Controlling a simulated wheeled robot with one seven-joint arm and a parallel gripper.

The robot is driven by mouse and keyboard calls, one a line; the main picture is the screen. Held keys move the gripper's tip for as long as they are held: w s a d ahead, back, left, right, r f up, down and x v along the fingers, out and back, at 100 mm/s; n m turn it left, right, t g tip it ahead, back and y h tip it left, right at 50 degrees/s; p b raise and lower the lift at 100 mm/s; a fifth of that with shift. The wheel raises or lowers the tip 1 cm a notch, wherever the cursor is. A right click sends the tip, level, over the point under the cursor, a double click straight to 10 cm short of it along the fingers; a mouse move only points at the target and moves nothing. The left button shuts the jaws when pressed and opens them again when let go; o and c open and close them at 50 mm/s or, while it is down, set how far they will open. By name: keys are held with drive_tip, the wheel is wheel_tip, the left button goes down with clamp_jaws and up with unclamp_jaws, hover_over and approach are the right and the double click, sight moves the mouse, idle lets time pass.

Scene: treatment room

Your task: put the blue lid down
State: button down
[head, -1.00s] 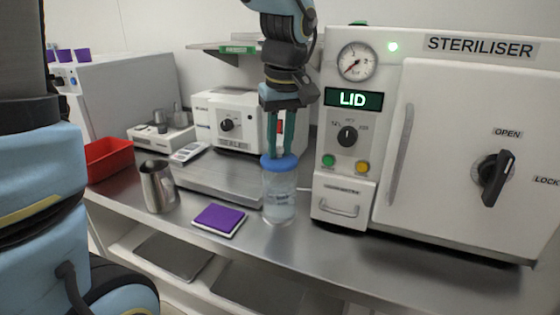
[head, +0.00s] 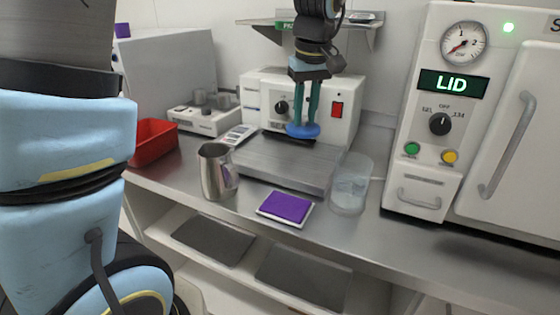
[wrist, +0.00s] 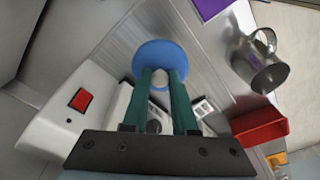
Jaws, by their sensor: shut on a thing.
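The blue lid (head: 303,131) is a round disc held in the air by my gripper (head: 305,122). The green fingers are shut on a knob at its middle, which shows in the wrist view, where the lid (wrist: 150,54) lies beyond the fingertips of my gripper (wrist: 161,78). In the head view the lid hangs in front of the white sealing machine, above its steel plate (head: 280,165). A clear jar (head: 350,185) stands without a lid on the counter to the right, apart from the gripper.
A purple pad (head: 286,207) and a steel jug (head: 217,172) stand on the counter (head: 400,232) left of the jar. A red bin (head: 153,143) is farther left. The steriliser (head: 420,110) stands at right. The front counter strip right of the jar is bare.

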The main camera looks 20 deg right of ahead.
sight(303, 125)
drive_tip(key=f, duration=0.3)
drive_tip(key=f+p, duration=0.1)
drive_tip(key=f, duration=0.1)
drive_tip(key=shift+w+a+f, duration=0.2)
drive_tip(key=shift+w+f, duration=0.05)
drive_tip(key=shift+f, duration=0.05)
drive_tip(key=shift+f+p, duration=0.35)
drive_tip(key=shift+f, duration=1.95)
drive_tip(key=shift+f, duration=0.1)
drive_tip(key=c, duration=0.7)
unclamp_jaws()
drive_tip(key=r, duration=0.4)
drive_tip(key=s+r+b, duration=0.1)
drive_tip(key=r, duration=0.7)
drive_tip(key=shift+s+d+b, duration=0.1)
drive_tip(key=shift+s+b, duration=0.2)
drive_tip(key=shift+s, duration=0.1)
